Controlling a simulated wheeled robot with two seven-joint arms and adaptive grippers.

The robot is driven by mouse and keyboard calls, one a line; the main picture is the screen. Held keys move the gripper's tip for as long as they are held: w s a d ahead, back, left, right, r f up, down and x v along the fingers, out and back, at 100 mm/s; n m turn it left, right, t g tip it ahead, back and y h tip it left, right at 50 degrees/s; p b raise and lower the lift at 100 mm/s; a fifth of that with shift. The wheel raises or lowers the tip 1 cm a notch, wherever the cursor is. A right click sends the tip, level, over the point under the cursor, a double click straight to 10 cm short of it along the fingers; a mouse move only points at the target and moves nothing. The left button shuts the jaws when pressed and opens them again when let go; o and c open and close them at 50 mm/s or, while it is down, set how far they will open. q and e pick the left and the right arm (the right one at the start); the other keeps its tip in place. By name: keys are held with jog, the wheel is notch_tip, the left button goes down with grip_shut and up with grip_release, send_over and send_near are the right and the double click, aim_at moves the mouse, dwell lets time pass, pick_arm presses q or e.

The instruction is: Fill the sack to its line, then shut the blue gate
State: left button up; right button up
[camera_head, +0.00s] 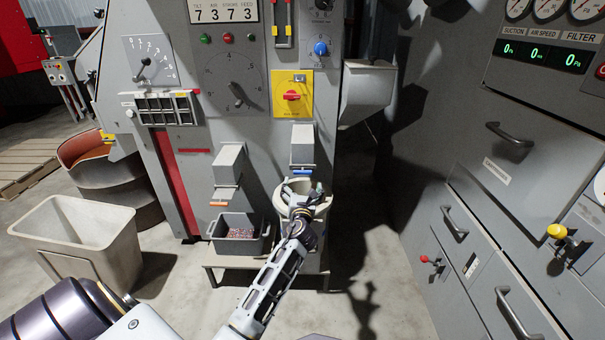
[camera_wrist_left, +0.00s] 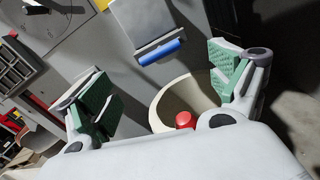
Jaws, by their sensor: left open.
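The blue gate (camera_head: 303,171) is a blue bar at the bottom of the right grey spout (camera_head: 303,146). It shows large in the left wrist view (camera_wrist_left: 158,52). A cream, round-mouthed sack (camera_head: 322,208) stands below that spout; its open mouth also shows in the left wrist view (camera_wrist_left: 168,102). I cannot see its line or its fill level. My left gripper (camera_head: 302,188) is open in front of the sack's mouth, just below the blue gate. In the left wrist view its green-padded fingers (camera_wrist_left: 165,92) are wide apart with nothing held. My right gripper is out of view.
Left of the sack, a grey tub (camera_head: 220,246) with reddish scrap stands on a low bench under a spout with an orange gate (camera_head: 218,204). A large cream bin (camera_head: 122,226) stands at left. Grey drawers with handles (camera_head: 455,224) flank the right. Floor between is clear.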

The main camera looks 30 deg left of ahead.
aim_at(302, 171)
pick_arm(q)
jog(key=shift+w+a, duration=0.25)
jog(key=shift+w, duration=0.15)
jog(key=shift+b+x, duration=1.5)
jog(key=shift+x, duration=3.2)
jog(key=shift+a, duration=0.15)
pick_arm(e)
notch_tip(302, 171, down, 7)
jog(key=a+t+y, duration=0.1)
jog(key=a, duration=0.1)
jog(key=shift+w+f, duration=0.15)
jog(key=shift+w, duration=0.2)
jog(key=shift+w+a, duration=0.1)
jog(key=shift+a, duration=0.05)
